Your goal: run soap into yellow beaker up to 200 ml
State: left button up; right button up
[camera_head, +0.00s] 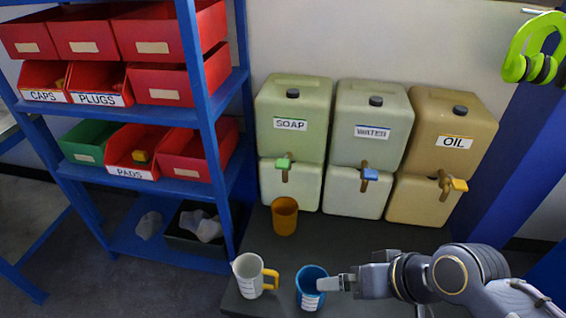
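The soap vessel (291,120) stands at the left of three vessels, with a green-handled tap (284,165) on its front. An orange-yellow beaker (285,217) stands upright on the dark bench below and in front of this tap. Its contents and any scale marks cannot be made out. A blue beaker (310,290) with a white label stands near the bench front. My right gripper (332,284) reaches from the right to this blue beaker's right side at the rim. Whether its fingers are closed on the wall is unclear. My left gripper is out of view.
A pale jug (248,277) with a yellow handle stands left of the blue beaker. The water vessel (369,125), with a blue tap, and the oil vessel (438,150), with a yellow tap, stand right of the soap. A blue shelf (215,130) with bins borders the left.

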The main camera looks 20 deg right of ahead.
aim_at(283, 164)
jog(key=j+z, duration=0.3)
jog(key=j, duration=0.65)
jog(key=j+z, duration=0.25)
jog(key=j, duration=0.7)
jog(key=i+j+z, duration=0.65)
jog(key=i+j, duration=0.2)
jog(key=j, duration=0.25)
jog(key=i+j+z, duration=0.1)
jog(key=i, duration=0.2)
jog(key=i+j+z, duration=0.1)
jog(key=i, duration=0.25)
